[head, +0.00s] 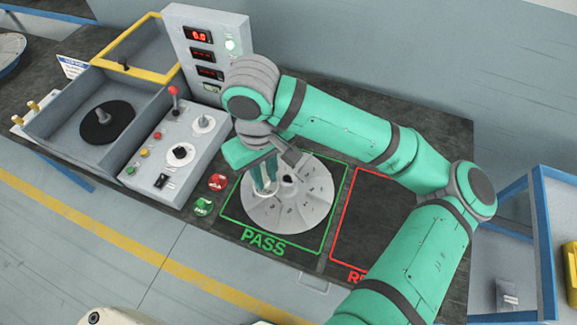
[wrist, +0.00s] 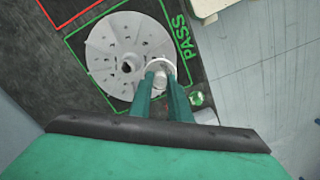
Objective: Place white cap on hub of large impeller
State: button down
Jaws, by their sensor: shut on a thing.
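The large impeller (head: 300,207) is a light grey finned disc lying flat inside the green PASS outline. Its hub (head: 288,179) shows a dark opening at the centre, also seen in the wrist view (wrist: 126,67). My gripper (head: 265,185) points down over the impeller's left part, beside the hub. In the wrist view my gripper (wrist: 160,82) is shut on the white cap (wrist: 160,68), a pale round piece between the fingertips. The cap appears over the impeller's rim, off to one side of the hub. The fingers partly hide it, and I cannot tell its height above the disc.
A control box (head: 177,150) with knobs and an upright display panel (head: 205,55) stand left of the impeller. A grey open bin (head: 70,130) holds a dark disc. Red and green buttons (head: 203,206) lie beside the PASS area. The red-outlined area (head: 375,215) at right looks bare.

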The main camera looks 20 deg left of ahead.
jog(key=w+d+f, duration=0.1)
jog(key=w+f, duration=0.8)
jog(key=f, duration=0.2)
jog(key=shift+w+d, duration=0.25)
jog(key=shift+d, duration=0.1)
jog(key=shift+f, duration=0.2)
jog(key=c, duration=1.6)
grip_release()
jog(key=shift+c, duration=0.2)
notch_tip(320, 180, up, 12)
jog(key=shift+r, duration=0.15)
